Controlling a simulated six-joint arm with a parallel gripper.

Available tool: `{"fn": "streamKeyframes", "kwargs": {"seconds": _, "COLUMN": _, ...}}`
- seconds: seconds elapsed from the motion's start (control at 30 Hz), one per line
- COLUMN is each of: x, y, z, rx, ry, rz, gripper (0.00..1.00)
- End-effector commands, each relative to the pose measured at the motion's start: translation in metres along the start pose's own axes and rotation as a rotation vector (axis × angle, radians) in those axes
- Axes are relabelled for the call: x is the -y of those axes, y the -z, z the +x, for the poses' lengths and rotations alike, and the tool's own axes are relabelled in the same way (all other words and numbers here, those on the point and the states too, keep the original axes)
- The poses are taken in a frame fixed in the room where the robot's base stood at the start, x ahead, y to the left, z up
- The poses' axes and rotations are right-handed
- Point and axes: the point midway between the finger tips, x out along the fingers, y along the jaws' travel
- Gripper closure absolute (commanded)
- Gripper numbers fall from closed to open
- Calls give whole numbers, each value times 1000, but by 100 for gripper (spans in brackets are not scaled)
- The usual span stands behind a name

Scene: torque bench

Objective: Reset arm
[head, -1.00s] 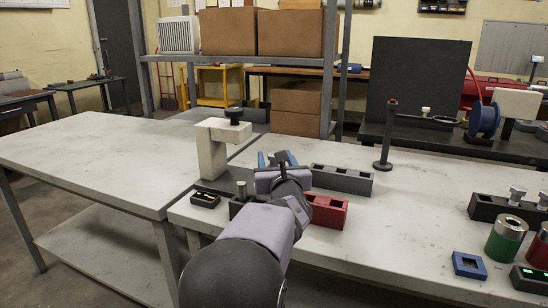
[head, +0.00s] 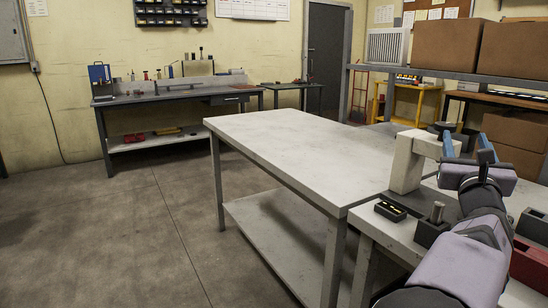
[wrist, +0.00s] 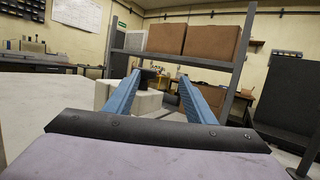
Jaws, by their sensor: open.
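My gripper (head: 466,146) is open and empty, with its two blue fingers apart and pointing up and away. In the wrist view my gripper (wrist: 159,78) shows nothing between its fingers but the background and part of a pale block stand. The arm reaches over the right-hand bench. In the head view the gripper overlaps the right side of the beige clamp-like stand (head: 406,165); I cannot tell whether they touch. The stand also shows behind the left finger in the wrist view (wrist: 146,104).
A small black tray (head: 390,211) and a dark block with a metal pin (head: 430,232) sit at the bench edge. A red block (head: 530,262) is right of the arm. The white table (head: 290,145) is clear. Shelving with boxes (head: 440,45) stands behind.

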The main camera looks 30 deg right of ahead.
Motion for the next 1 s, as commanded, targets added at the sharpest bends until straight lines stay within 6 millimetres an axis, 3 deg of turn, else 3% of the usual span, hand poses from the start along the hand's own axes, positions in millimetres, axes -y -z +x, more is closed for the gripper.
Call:
{"fn": "streamKeyframes", "kwargs": {"seconds": 0.03, "x": -36, "y": 20, "z": 0, "rx": 24, "ry": -54, "rz": 50, "gripper": 50}}
{"fn": "streamKeyframes", "kwargs": {"seconds": 0.2, "x": -125, "y": 8, "z": 1, "rx": 128, "ry": -196, "rz": 215, "gripper": 50}}
{"fn": "streamKeyframes", "kwargs": {"seconds": 0.4, "x": -204, "y": -10, "z": -14, "rx": 211, "ry": -335, "rz": 385, "gripper": 50}}
{"fn": "streamKeyframes", "kwargs": {"seconds": 0.57, "x": -254, "y": -23, "z": -29, "rx": 239, "ry": -427, "rz": 521, "gripper": 50}}
{"fn": "streamKeyframes", "kwargs": {"seconds": 0.63, "x": -267, "y": -6, "z": -22, "rx": 106, "ry": -408, "rz": 665, "gripper": 50}}
{"fn": "streamKeyframes", "kwargs": {"seconds": 0.77, "x": -299, "y": 39, "z": -27, "rx": -122, "ry": -358, "rz": 919, "gripper": 50}}
{"fn": "streamKeyframes", "kwargs": {"seconds": 0.87, "x": -328, "y": 80, "z": -42, "rx": -323, "ry": -283, "rz": 1121, "gripper": 50}}
{"fn": "streamKeyframes", "kwargs": {"seconds": 1.0, "x": -370, "y": 143, "z": -87, "rx": -634, "ry": -94, "rz": 1394, "gripper": 50}}
